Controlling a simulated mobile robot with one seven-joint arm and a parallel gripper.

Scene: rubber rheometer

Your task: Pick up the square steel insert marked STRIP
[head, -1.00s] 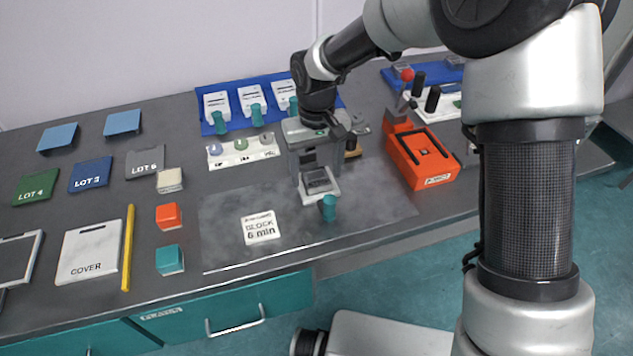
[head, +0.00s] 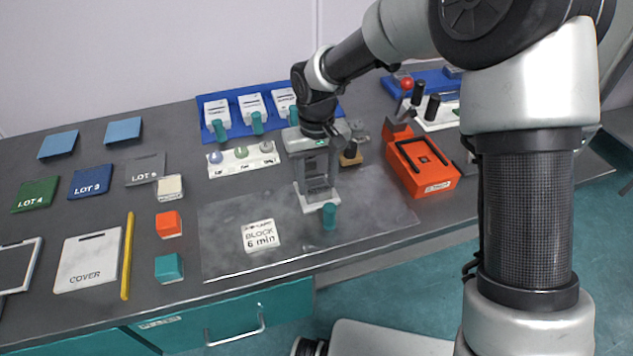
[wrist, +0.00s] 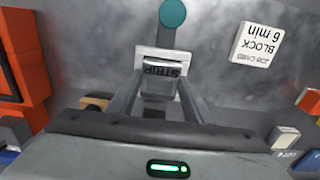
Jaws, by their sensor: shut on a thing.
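The square steel insert marked STRIP (wrist: 160,69) shows in the wrist view between my two fingertips, its lettering upside down. My gripper (wrist: 162,84) is shut on it. In the head view my gripper (head: 318,187) points down at the grey mat, with the insert hard to make out between the fingers. A white holder with a teal knob (head: 330,216) is at the fingertips; the knob also shows in the wrist view (wrist: 173,13). I cannot tell whether the insert still touches the holder.
A white BLOCK 6 min card (head: 262,235) lies left of my gripper on the mat (head: 230,265). An orange device (head: 422,163) stands to the right. A white rack with round pieces (head: 243,158) and a blue tray (head: 208,134) are behind. The front of the mat is clear.

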